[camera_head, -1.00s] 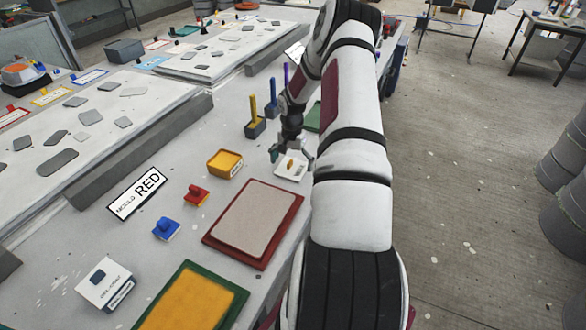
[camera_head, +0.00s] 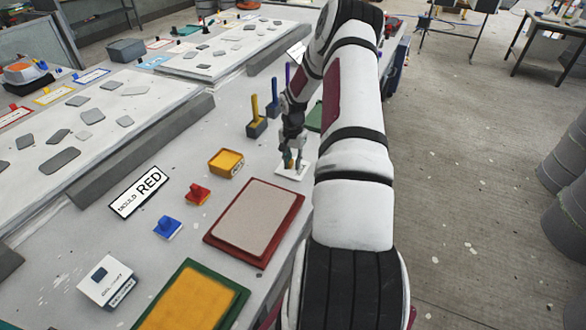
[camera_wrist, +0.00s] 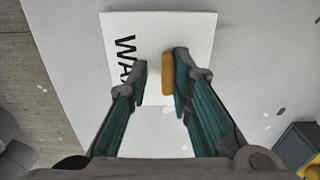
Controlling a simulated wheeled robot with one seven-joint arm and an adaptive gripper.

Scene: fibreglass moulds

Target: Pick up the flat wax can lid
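The flat wax can lid is a white square plate (camera_wrist: 160,30) with black letters, partly covered, reading "WA", and an orange knob (camera_wrist: 167,74). It lies flat on the bench, and it also shows in the head view (camera_head: 283,174) beside my forearm. My gripper (camera_wrist: 158,70) is over the lid with its teal fingers on either side of the knob. A gap shows between the left finger and the knob; the right finger is very close to it, and I cannot tell whether it touches. In the head view my gripper (camera_head: 292,164) points down at the lid.
An orange-yellow tub (camera_head: 226,162) stands left of the lid. A red-rimmed mould (camera_head: 256,222) lies nearer. Upright yellow (camera_head: 255,118) and blue (camera_head: 272,98) handled tools stand behind. Small red (camera_head: 198,194) and blue (camera_head: 167,229) knobbed pieces sit left. Bench between them is clear.

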